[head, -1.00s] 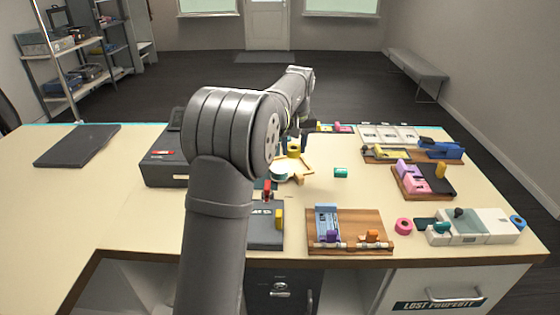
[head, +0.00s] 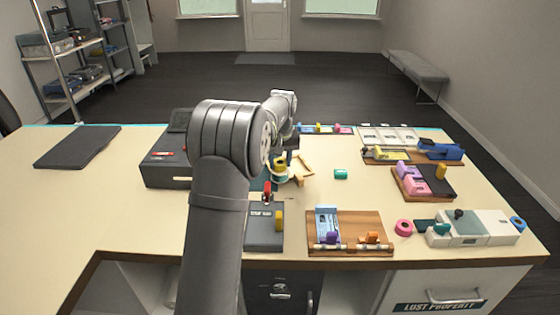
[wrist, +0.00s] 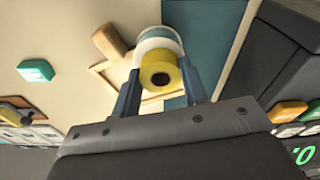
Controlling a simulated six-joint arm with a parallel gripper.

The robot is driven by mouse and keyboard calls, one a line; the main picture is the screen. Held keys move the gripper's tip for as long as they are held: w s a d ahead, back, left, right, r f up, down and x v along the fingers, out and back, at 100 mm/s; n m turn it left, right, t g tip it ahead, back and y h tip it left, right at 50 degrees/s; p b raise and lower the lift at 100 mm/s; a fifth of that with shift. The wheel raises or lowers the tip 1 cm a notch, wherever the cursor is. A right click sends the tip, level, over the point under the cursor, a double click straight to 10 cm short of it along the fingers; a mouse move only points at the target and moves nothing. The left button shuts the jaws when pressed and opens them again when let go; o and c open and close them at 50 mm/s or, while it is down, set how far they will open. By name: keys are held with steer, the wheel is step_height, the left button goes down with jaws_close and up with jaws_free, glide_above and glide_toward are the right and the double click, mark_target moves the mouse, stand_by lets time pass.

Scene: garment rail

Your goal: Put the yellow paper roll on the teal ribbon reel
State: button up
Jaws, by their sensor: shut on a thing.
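The yellow paper roll (wrist: 160,75) sits between the two fingers of my gripper (wrist: 159,68) in the wrist view, which are shut on it. Its dark centre hole faces the wrist camera. The teal ribbon reel (wrist: 158,38), with a pale rim, shows directly behind the roll and is partly hidden by it. In the head view the roll (head: 280,162) appears over the reel's place on the table, partly hidden by my gripper (head: 286,157). I cannot tell whether roll and reel touch.
A wooden frame (head: 303,166) lies close to the right of the roll. A small teal block (head: 341,174) lies further right. A dark box (head: 166,170) stands to the left. The table's left side is mostly clear.

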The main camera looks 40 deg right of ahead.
mark_target(280, 162)
steer(key=o, duration=1)
steer(key=shift+f, duration=0.1)
steer(key=shift+c, duration=0.2)
step_height(280, 162, up, 12)
steer(key=s, duration=0.1)
steer(key=shift+s+a, duration=0.15)
steer(key=shift+a, duration=0.25)
steer(key=f, duration=0.4)
steer(key=w+f, duration=0.1)
steer(key=f, duration=0.7)
steer(key=shift+w+d+f, duration=0.15)
steer(key=shift+d+f, duration=0.05)
steer(key=shift+d, duration=0.2)
step_height(280, 162, up, 3)
steer(key=shift+r, duration=0.8)
